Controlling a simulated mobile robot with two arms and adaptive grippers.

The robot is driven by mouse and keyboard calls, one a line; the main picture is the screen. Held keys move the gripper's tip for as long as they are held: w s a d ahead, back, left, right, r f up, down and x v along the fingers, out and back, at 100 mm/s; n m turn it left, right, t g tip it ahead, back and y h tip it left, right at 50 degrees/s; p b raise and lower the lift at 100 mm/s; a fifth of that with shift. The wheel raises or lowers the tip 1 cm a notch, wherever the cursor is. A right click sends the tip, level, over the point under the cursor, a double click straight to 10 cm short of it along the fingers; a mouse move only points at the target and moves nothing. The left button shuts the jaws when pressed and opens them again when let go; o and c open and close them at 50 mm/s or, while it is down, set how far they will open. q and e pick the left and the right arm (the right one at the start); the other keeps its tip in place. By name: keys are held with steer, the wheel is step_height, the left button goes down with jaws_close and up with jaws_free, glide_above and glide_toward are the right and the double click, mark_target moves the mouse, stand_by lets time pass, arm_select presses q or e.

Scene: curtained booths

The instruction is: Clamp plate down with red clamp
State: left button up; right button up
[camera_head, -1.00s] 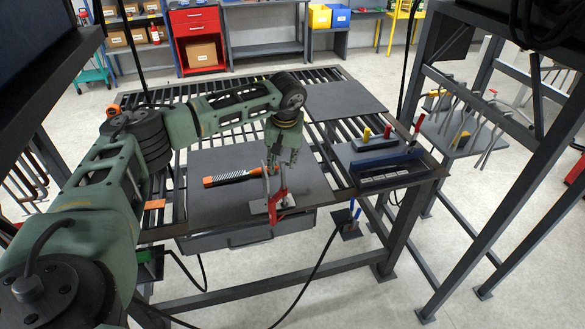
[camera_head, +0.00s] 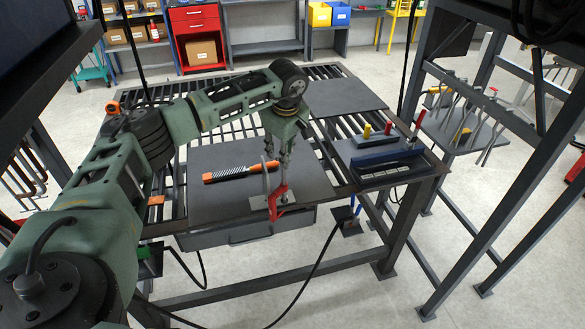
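The dark grey plate (camera_head: 222,204) lies flat on the slatted welding table, near its front edge. The red clamp (camera_head: 277,204) is at the plate's front edge, with a grey upright bar and a small pale metal piece around its foot. My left gripper (camera_head: 277,160) points down just above the clamp, its thin fingers near the clamp's top. The fingers and the clamp overlap, so I cannot tell whether they touch or how far the fingers are closed. My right gripper is out of view.
An orange-handled wire brush (camera_head: 237,172) lies on the plate. A second dark plate (camera_head: 345,99) lies at the back right of the table. A blue tool holder (camera_head: 388,157) stands on the right corner. A dark rack frame (camera_head: 500,190) rises at the right.

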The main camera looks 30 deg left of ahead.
arm_select(q)
steer(key=shift+w+n, duration=0.1)
steer(key=shift+n, duration=0.6)
steer(key=shift+a+n+b, duration=0.15)
steer(key=shift+n+b, duration=0.45)
steer(key=shift+n, duration=2.4)
steer(key=shift+a+n+b, duration=0.15)
steer(key=shift+n+b, duration=0.4)
steer(key=shift+n, duration=2.45)
